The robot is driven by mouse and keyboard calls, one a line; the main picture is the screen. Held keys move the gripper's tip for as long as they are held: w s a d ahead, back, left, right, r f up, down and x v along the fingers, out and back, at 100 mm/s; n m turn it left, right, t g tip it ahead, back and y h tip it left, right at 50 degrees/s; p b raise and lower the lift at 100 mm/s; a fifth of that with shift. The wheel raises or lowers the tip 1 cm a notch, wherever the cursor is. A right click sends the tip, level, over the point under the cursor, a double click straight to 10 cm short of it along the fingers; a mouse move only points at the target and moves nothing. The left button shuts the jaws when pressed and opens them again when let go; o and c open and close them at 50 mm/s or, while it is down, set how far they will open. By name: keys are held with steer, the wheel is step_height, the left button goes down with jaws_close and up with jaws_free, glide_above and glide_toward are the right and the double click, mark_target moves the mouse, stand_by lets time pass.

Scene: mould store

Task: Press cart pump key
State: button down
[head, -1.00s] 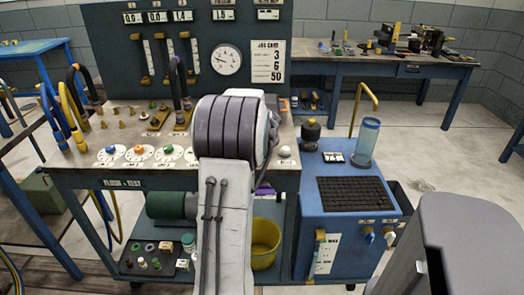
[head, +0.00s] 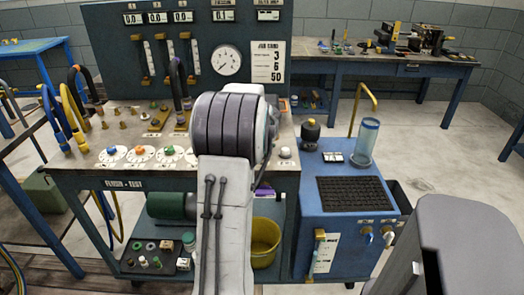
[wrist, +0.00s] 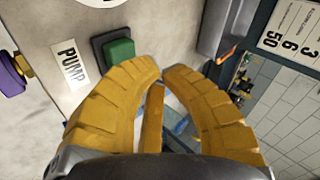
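The pump key is a green square button (wrist: 120,52) on a dark base in the wrist view. A white PUMP label (wrist: 69,64) sits beside it on the light panel. My gripper (wrist: 163,72) has two curved yellow fingers with their tips together and nothing between them. In the wrist picture the tips appear just right of and below the key; I cannot tell whether they touch it. In the head view, my arm hides the gripper and the key. The cart's panel (head: 185,40) has digital readouts reading near zero and a round gauge (head: 227,61).
Coloured hoses (head: 68,110) and dials (head: 140,153) are on the cart top (head: 110,170) at left. A blue cabinet (head: 340,215) with a clear cylinder (head: 366,140) stands at right. A purple and yellow knob (wrist: 14,74) is left of the PUMP label.

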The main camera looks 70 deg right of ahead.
steer(key=shift+r+p, duration=1.7)
steer(key=shift+r, duration=1.1)
